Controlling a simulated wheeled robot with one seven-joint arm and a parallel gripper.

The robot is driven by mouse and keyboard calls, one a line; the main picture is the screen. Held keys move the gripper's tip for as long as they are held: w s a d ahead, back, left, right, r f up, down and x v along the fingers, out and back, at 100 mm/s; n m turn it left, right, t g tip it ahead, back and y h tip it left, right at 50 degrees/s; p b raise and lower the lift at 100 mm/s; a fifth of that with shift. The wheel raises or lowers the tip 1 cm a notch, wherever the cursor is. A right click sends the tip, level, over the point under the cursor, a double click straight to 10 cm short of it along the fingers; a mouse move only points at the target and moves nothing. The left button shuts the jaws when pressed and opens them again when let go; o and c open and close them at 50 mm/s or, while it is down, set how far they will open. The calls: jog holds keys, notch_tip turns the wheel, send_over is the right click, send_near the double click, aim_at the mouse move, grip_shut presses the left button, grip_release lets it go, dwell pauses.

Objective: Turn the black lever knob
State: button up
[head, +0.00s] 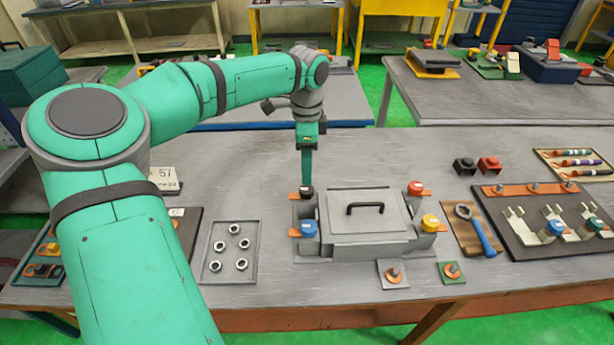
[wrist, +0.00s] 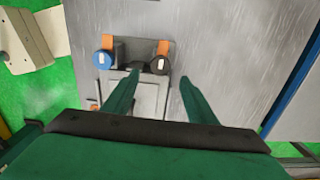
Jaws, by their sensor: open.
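The black lever knob (head: 306,192) is on the back left corner of a grey box (head: 365,248) with a handled lid. In the wrist view the black knob (wrist: 160,65) shows just ahead of the gap between the fingertips, on an orange lever (wrist: 164,47). My gripper (head: 307,182) points down directly over the knob in the head view. In the wrist view my gripper (wrist: 159,77) has its two green fingers spread, with nothing held between them. Whether a finger touches the knob cannot be told.
A blue knob (head: 309,228) is close in front of the black one. A red knob (head: 415,187) and a yellow knob (head: 430,222) are on the box's right side. A tray of nuts (head: 231,252) lies left, a wrench (head: 475,230) right. The tabletop behind the box is clear.

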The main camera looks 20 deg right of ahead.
jog(key=shift+r, duration=1.25)
jog(key=shift+f, duration=0.1)
